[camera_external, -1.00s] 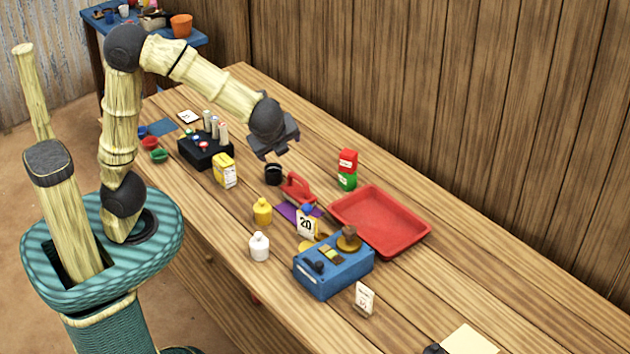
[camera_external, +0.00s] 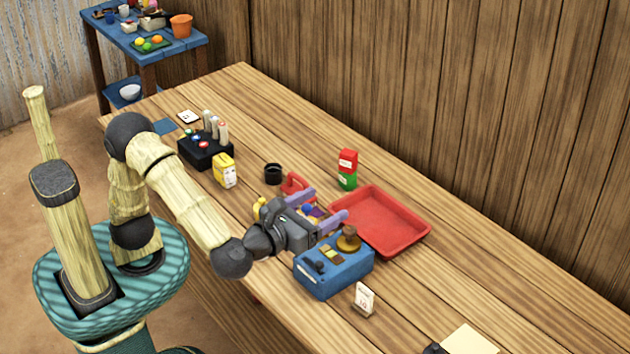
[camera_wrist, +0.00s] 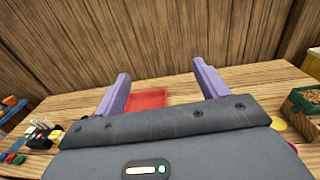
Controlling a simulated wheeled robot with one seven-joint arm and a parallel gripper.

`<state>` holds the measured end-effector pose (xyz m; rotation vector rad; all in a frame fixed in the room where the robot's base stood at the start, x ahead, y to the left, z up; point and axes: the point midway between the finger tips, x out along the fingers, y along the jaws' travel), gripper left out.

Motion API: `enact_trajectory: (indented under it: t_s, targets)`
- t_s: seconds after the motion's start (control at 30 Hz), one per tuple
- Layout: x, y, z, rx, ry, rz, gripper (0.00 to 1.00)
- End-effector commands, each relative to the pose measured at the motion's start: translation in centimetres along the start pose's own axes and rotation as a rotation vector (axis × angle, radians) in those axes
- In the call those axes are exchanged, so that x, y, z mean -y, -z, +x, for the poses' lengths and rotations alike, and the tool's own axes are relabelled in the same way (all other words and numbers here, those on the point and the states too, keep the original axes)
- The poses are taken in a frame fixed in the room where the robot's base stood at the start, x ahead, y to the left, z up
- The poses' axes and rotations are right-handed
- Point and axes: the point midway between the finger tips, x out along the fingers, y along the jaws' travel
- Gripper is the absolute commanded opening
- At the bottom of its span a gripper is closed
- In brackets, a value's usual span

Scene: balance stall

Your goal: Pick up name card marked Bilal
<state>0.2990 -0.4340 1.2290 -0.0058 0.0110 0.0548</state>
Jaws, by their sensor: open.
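A small white card (camera_external: 364,299) with dark marks stands upright in front of the blue box, in the outside view. Another white card (camera_external: 188,116) lies at the far left end of the table. I cannot read a name on either one. A card marked 20, seen earlier behind the blue box, is now hidden by my gripper. My gripper (camera_external: 325,204) is open and empty above the middle of the table, its purple fingers pointing toward the red tray. In the wrist view the two fingers (camera_wrist: 160,75) are spread apart with nothing between them, and no card shows clearly.
The blue box (camera_external: 334,272) with small items on top stands just in front of my gripper. The red tray (camera_external: 385,222) lies beyond. Red and green boxes (camera_external: 347,169), a black cup (camera_external: 273,174) and a yellow carton (camera_external: 224,171) stand further back. The table's right side is mostly clear.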

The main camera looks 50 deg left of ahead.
Motion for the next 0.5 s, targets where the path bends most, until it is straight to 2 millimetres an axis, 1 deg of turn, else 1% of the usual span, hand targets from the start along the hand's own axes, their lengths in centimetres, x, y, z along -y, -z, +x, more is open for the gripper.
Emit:
enact_trajectory:
  t_s: [0.03,0.1,0.27,0.47,0.5]
  targets:
    - [0.6,0.4,-0.9,0.021,0.018,0.012,0.73]
    - [0.4,2.6,-0.5,0.015,0.01,0.018,0.73]
    - [0.3,7.4,-0.4,0.014,0.01,0.018,0.73]
    - [0.3,14.1,-0.3,0.014,0.01,0.018,0.73]
    - [0.2,15.7,-0.3,0.014,0.009,0.02,0.73]
